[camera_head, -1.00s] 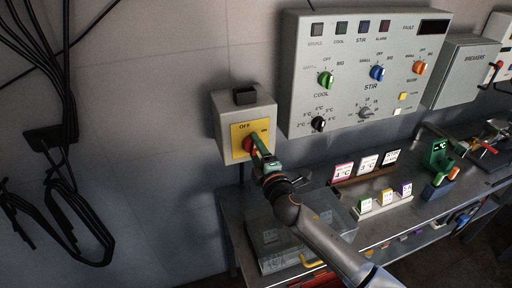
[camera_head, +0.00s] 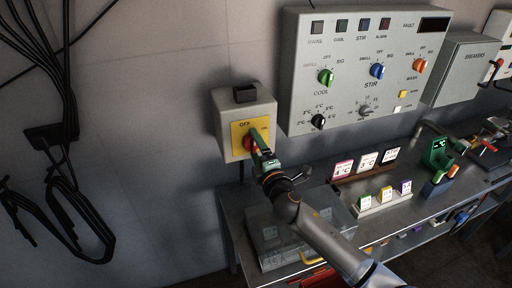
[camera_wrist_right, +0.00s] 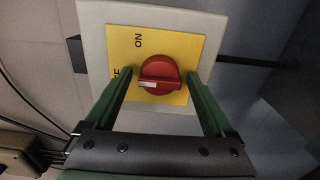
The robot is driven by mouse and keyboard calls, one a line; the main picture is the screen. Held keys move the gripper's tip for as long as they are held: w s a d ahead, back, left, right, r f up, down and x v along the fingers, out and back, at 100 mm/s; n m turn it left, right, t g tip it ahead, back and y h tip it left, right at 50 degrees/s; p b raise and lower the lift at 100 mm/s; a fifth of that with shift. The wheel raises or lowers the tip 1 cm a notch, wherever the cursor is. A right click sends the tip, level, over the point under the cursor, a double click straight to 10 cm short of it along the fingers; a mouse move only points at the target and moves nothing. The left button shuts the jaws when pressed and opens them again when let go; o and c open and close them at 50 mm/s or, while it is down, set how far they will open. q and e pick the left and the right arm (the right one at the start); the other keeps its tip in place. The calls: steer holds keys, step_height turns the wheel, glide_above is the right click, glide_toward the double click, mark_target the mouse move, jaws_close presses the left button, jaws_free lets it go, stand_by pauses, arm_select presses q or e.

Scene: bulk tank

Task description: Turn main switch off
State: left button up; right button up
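The main switch box (camera_head: 230,112) is a grey box on the wall with a yellow plate (camera_head: 238,130) marked OFF and ON. A red rotary knob (camera_head: 249,143) sits on the plate; it also shows in the right wrist view (camera_wrist_right: 158,74). There its white mark points left, toward the partly hidden OFF lettering and away from ON. My right gripper (camera_head: 256,138) is at the plate. In the right wrist view its green fingers (camera_wrist_right: 160,88) stand open on either side of the knob, with gaps between. My left gripper is not in view.
A large control panel (camera_head: 350,20) with several knobs hangs to the right of the switch box. Below is a metal bench (camera_head: 232,214) with small labelled cards (camera_head: 368,162) and a green device (camera_head: 438,152). Black cables (camera_head: 70,100) hang on the left wall.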

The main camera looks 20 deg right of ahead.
steer(key=shift+s, duration=0.15)
steer(key=s+b, duration=0.1)
steer(key=s, duration=1.1)
steer(key=shift+s+d, duration=0.1)
steer(key=shift+d, duration=0.1)
